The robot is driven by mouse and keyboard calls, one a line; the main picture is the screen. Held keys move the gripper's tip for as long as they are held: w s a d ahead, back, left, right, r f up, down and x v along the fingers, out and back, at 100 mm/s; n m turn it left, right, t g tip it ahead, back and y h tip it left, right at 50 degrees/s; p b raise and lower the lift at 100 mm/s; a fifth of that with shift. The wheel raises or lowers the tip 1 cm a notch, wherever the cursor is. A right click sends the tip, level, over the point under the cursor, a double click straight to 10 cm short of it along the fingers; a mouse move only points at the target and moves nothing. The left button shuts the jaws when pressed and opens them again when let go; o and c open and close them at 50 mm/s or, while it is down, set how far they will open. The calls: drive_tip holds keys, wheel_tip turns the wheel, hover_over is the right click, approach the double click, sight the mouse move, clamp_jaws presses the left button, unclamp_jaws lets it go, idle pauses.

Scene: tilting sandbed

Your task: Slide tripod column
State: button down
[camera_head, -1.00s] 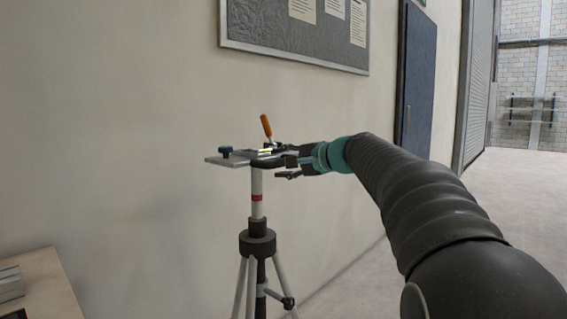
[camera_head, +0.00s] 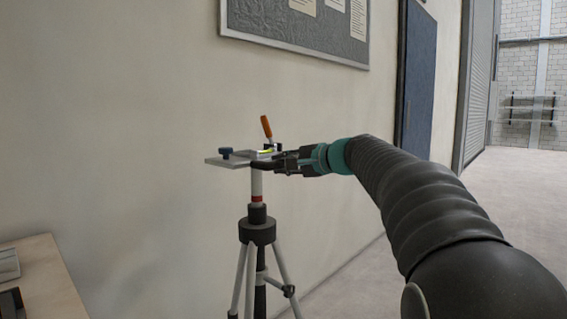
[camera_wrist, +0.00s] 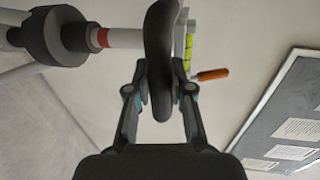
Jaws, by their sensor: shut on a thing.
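The tripod (camera_head: 257,230) stands by the wall. Its pale column (camera_head: 257,182) rises upright from the black collar, with a red band (camera_head: 257,199) just above the collar top. A flat grey plate (camera_head: 228,162) with a blue knob and an orange-handled part (camera_head: 266,127) sits on top. My gripper (camera_head: 272,165) is beside the plate's right side, shut on a dark rounded piece under the plate. In the wrist view, this dark rounded piece (camera_wrist: 160,50) is between my two fingers, with the column and red band (camera_wrist: 103,38) to its left. Its full shape is partly hidden.
A wooden table (camera_head: 40,270) with grey items is at lower left. The wall is close behind the tripod, with a pinboard (camera_head: 300,40) above and a blue door (camera_head: 418,85) at right. Open floor (camera_head: 500,220) lies to the right.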

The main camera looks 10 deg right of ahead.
wheel_tip(320, 180, down, 9)
drive_tip(key=b, duration=0.6)
drive_tip(key=shift+r, duration=0.2)
drive_tip(key=c, duration=1)
unclamp_jaws()
drive_tip(key=shift+r, duration=0.1)
drive_tip(key=v, duration=1.2)
